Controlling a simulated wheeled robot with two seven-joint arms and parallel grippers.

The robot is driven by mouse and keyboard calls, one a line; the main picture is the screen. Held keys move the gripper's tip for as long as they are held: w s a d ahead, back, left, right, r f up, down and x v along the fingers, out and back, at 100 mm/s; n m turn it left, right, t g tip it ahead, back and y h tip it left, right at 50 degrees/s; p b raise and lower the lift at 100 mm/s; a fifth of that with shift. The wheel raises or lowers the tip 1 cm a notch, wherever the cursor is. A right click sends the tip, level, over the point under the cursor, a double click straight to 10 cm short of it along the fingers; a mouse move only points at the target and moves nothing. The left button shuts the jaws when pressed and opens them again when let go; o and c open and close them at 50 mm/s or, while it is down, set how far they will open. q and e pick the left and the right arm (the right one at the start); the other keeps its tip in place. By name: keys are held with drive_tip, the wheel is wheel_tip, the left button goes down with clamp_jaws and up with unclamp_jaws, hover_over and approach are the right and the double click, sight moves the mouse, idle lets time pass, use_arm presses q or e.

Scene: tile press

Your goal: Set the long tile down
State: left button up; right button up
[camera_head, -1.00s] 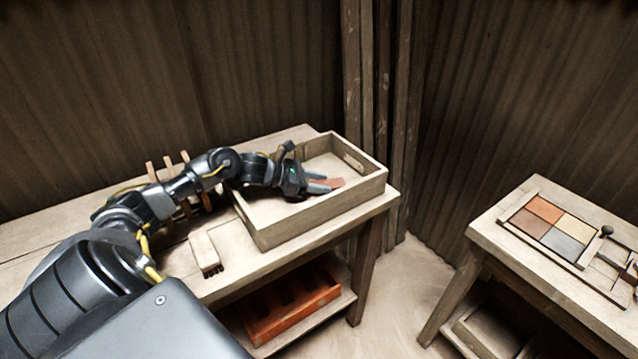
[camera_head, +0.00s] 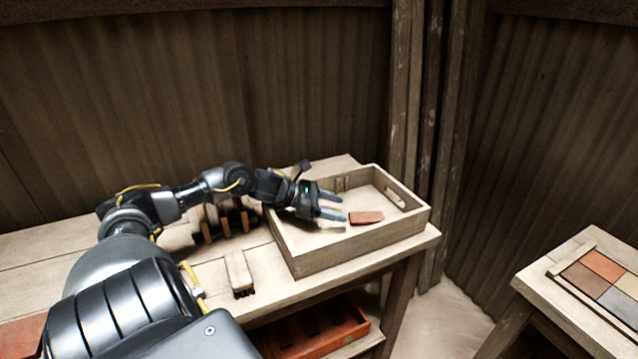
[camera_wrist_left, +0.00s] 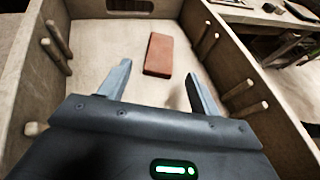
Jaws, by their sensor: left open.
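The long tile (camera_head: 366,217) is a reddish-brown slab lying flat on the floor of a pale wooden tray (camera_head: 349,255). In the left wrist view the tile (camera_wrist_left: 159,54) lies beyond the fingertips, apart from both fingers. My left gripper (camera_head: 334,205) is open and empty inside the tray, to the left of the tile. In the left wrist view its two fingers (camera_wrist_left: 160,82) are spread wide. My right gripper is not in view.
A wooden brush (camera_head: 238,271) lies on the bench left of the tray, with a dark rack (camera_head: 222,222) behind it. Wooden pegs line the tray's inner walls. An orange crate (camera_head: 318,335) sits on the shelf below. A second table (camera_head: 560,290) at right holds coloured tiles.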

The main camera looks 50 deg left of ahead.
use_arm(q)
drive_tip(key=v, duration=0.3)
drive_tip(key=shift+d, duration=0.1)
drive_tip(key=shift+s+a+r, duration=0.25)
drive_tip(key=shift+s+a, duration=0.1)
drive_tip(key=shift+s, duration=0.05)
drive_tip(key=shift+s+a+r+p, duration=0.15)
drive_tip(key=shift+s+p, duration=0.05)
drive_tip(key=shift+p, duration=0.1)
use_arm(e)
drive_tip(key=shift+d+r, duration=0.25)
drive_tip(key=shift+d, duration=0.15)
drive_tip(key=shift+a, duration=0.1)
use_arm(q)
drive_tip(key=shift+a, duration=0.1)
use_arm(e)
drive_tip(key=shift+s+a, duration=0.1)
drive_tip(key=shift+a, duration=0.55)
